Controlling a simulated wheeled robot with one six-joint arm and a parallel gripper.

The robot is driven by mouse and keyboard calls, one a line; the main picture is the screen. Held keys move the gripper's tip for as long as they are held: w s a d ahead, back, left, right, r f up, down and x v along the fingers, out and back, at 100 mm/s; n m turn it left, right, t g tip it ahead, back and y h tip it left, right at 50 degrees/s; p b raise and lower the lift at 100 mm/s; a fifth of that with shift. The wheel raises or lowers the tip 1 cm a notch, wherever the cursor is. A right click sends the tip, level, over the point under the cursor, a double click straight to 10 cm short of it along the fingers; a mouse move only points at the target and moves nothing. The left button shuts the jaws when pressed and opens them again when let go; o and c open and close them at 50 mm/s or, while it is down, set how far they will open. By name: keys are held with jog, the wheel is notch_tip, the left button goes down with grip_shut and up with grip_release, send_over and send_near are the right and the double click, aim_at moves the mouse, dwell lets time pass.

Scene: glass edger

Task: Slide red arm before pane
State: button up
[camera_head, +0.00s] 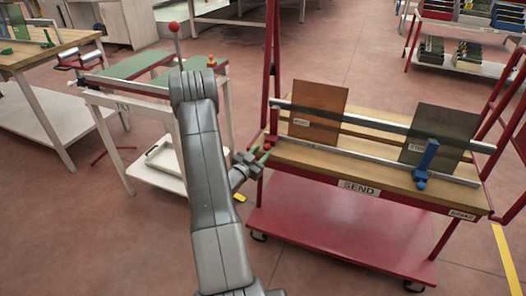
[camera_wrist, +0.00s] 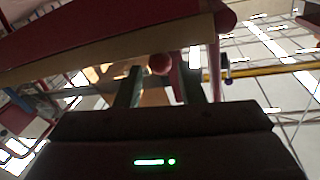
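The red arm shows only as a red ball (camera_head: 267,146) at the left end of the SEND cart's front rail; the rest of it is hidden or unclear. My gripper (camera_head: 262,158) is right at this ball. In the wrist view, my open gripper (camera_wrist: 161,82) has its two fingers apart, with the red ball (camera_wrist: 160,63) between or just beyond their tips; contact cannot be told. A brown pane (camera_head: 318,108) stands upright right of the ball. A dark grey pane (camera_head: 440,130) stands farther right, with a blue arm (camera_head: 427,160) in front of it.
The wooden-topped SEND cart (camera_head: 340,164) has a red lower shelf (camera_head: 340,230) and red uprights (camera_head: 272,60). A TILT table (camera_head: 130,103) stands at left, with another red ball (camera_head: 174,27) on a stem. The rail between ball and blue arm looks clear.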

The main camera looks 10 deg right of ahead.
aim_at(305, 162)
jog(key=shift+x, duration=1.05)
grip_shut()
jog(key=s+d+b, duration=0.2)
jog(key=s+d, duration=0.1)
jog(key=d, duration=0.1)
jog(key=s+d+b, duration=0.3)
jog(key=d, duration=0.1)
jog(key=s+d+b, duration=0.3)
jog(key=d, duration=0.2)
jog(key=shift+d+f, duration=0.1)
jog(key=shift+s+d, duration=0.15)
jog(key=shift+d, duration=0.1)
grip_release()
jog(key=shift+a, duration=0.1)
